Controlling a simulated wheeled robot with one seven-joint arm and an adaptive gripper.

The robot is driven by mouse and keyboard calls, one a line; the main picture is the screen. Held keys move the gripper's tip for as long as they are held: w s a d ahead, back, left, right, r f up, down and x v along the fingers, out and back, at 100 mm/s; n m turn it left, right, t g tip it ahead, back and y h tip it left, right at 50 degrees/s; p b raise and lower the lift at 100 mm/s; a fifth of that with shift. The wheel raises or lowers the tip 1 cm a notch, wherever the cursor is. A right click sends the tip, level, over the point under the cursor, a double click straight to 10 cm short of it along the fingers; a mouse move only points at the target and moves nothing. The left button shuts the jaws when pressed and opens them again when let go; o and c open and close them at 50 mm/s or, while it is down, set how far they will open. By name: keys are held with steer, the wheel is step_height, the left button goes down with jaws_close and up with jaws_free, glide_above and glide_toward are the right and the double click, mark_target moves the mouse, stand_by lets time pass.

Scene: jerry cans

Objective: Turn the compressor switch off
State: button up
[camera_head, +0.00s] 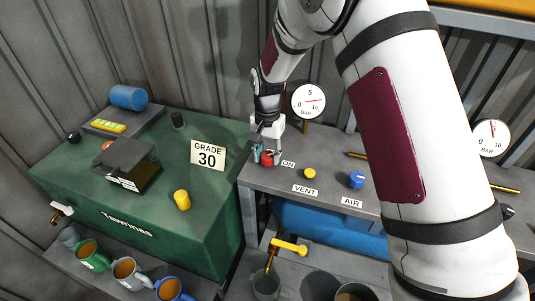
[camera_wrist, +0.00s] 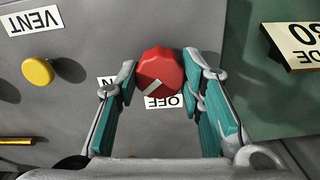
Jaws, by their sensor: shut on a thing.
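The compressor switch is a red knob (camera_wrist: 160,70) with a pale pointer mark, set on the grey panel. It also shows in the head view (camera_head: 267,159), at the left end of the grey bench. My gripper (camera_head: 266,154) points down over it and is shut on it, with one teal finger on each side in the wrist view (camera_wrist: 158,75). The OFF label (camera_wrist: 164,102) lies beside the knob, partly covered by it. The ON label (camera_wrist: 105,82) is mostly hidden by a finger. The pointer mark slants toward the gap between the two labels.
A yellow button (camera_head: 309,174) by the VENT label and a blue knob (camera_head: 356,180) by the AIR label sit right of the switch. A pressure gauge (camera_head: 308,101) stands behind. The green machine (camera_head: 150,215) with the GRADE 30 sign (camera_head: 207,155) is left.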

mark_target(268, 155)
steer(key=n+b, duration=0.1)
steer(key=n, duration=0.4)
steer(key=shift+b, duration=0.4)
steer(key=shift+n+b, duration=0.6)
steer(key=shift+n, duration=1.8)
steer(key=o, duration=1.2)
steer(key=shift+c, duration=0.2)
steer(key=shift+r, duration=0.1)
step_height(268, 155, up, 12)
